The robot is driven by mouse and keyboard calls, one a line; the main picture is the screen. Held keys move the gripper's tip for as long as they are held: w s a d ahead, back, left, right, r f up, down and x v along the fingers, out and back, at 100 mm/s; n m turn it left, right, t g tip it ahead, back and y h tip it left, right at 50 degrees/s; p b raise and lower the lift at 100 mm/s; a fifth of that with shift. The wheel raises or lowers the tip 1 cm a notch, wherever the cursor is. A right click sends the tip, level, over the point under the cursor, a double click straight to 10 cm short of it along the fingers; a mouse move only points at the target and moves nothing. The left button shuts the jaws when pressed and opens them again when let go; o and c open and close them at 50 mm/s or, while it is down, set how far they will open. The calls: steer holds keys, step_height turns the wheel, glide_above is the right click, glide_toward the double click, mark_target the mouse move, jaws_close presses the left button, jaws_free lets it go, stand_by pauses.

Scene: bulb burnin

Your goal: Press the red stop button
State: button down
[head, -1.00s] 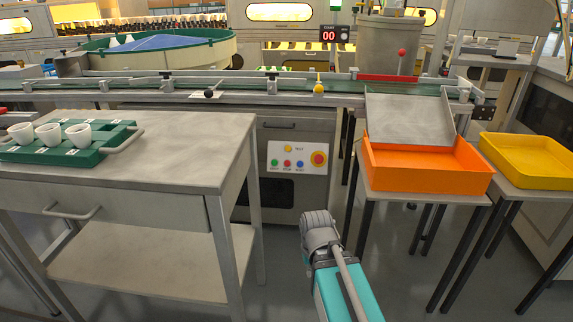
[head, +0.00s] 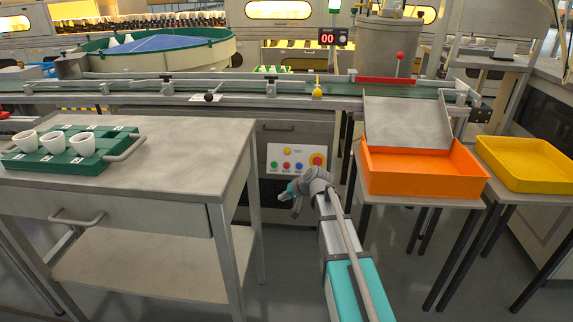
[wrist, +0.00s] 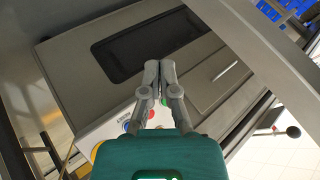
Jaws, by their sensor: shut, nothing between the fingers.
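The white control panel (head: 270,154) is on the front of the grey machine below the conveyor. In the head view it bears a small red button (head: 287,165) between a green button (head: 275,165) and a blue button (head: 299,166). A larger red button (head: 317,159) on a yellow base is at its right.
A grey table (head: 185,145) with a green tray (head: 100,160) of white cups stands at left. An orange bin (head: 415,182) and a yellow bin (head: 540,182) stand at right. The conveyor (head: 240,97) runs above the panel. Floor between the tables is clear.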

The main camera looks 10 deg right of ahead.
mark_target(287, 165)
steer(key=w+d+r+m+t, duration=0.1)
steer(key=w+r, duration=0.2)
steer(key=w, duration=0.2)
steer(key=w+d+r+m+t+y+p, duration=0.1)
steer(key=w+r+t, duration=0.1)
steer(key=w, duration=0.3)
steer(key=shift+w+r, duration=0.2)
steer(key=shift+r, duration=0.2)
steer(key=shift+w+d+f, duration=0.1)
steer(key=shift+f, duration=0.05)
steer(key=shift+w+d+f+b, duration=0.3)
steer(key=shift+w+f+b, duration=0.45)
steer(key=shift+w, duration=0.45)
steer(key=shift+w+d+f+b, duration=0.35)
steer(key=shift+w+f+b, duration=0.35)
steer(key=shift+w, duration=0.45)
steer(key=shift+w+d+f+b, duration=0.3)
steer(key=shift+w+f+b, duration=0.4)
steer(key=shift+w, duration=0.5)
steer(key=shift+w+d+f+b, duration=0.2)
steer(key=shift+w+f+b, duration=0.15)
steer(key=shift+w, duration=0.3)
steer(key=shift+s+r, duration=0.15)
steer(key=shift+s+a+r+p, duration=0.2)
steer(key=shift+s+r+p, duration=0.15)
steer(key=shift+s, duration=0.15)
steer(key=shift+s, duration=0.15)
